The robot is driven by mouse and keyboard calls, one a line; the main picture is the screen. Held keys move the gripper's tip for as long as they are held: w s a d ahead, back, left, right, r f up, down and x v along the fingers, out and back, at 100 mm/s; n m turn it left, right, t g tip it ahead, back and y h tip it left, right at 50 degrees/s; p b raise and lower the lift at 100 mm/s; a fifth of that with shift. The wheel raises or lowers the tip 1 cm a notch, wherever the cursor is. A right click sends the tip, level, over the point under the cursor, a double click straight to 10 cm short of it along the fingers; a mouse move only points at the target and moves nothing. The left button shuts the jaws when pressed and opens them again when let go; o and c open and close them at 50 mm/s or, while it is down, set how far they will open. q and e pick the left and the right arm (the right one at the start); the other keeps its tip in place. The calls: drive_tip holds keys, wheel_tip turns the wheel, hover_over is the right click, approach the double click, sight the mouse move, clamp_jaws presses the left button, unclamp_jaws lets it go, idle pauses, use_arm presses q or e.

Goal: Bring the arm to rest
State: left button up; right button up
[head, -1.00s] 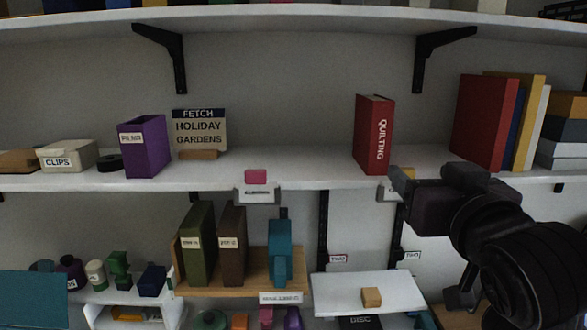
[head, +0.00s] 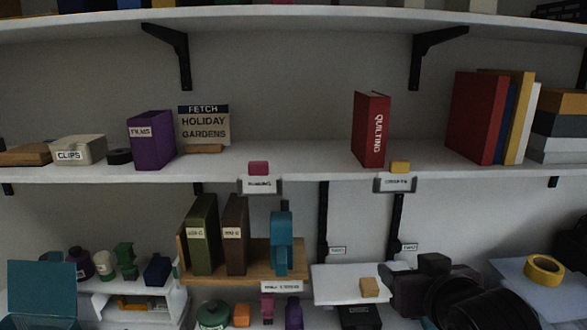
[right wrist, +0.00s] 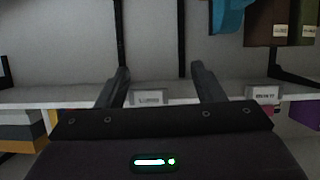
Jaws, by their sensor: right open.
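My right gripper (head: 408,280) is low at the lower right of the head view, beside the small white board. Its fingertips are hard to make out there against my dark arm. In the right wrist view its two fingers (right wrist: 162,85) stand apart with nothing between them. The red quilting book (head: 371,130) stands upright on the long middle shelf (head: 320,165), clear of the gripper. A yellow block (head: 400,167) sits at that shelf's front edge above a label. My left gripper is not in view.
The small white board (head: 335,284) carries a tan block (head: 369,287). A yellow tape roll (head: 544,270) lies on a pale surface at the right. A wooden rack (head: 260,272) holds binders and a teal object (head: 281,243).

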drive_tip(key=s+d+f+n+g, duration=0.1)
drive_tip(key=s+f+g, duration=0.4)
drive_tip(key=s+f, duration=0.7)
drive_tip(key=s+f+g, duration=0.5)
drive_tip(key=f, duration=1.3)
drive_tip(key=s+f+g, duration=0.1)
drive_tip(key=s+f, duration=0.2)
drive_tip(key=f, duration=2.9)
drive_tip(key=s+d+f, duration=0.1)
drive_tip(key=s+f, duration=0.7)
drive_tip(key=s, duration=0.1)
drive_tip(key=s+d+f+g+b, duration=0.1)
drive_tip(key=s+d+f, duration=0.1)
drive_tip(key=s+f, duration=0.6)
drive_tip(key=shift+s+d+f+n, duration=0.3)
drive_tip(key=shift+s+f, duration=0.05)
drive_tip(key=shift+s, duration=0.55)
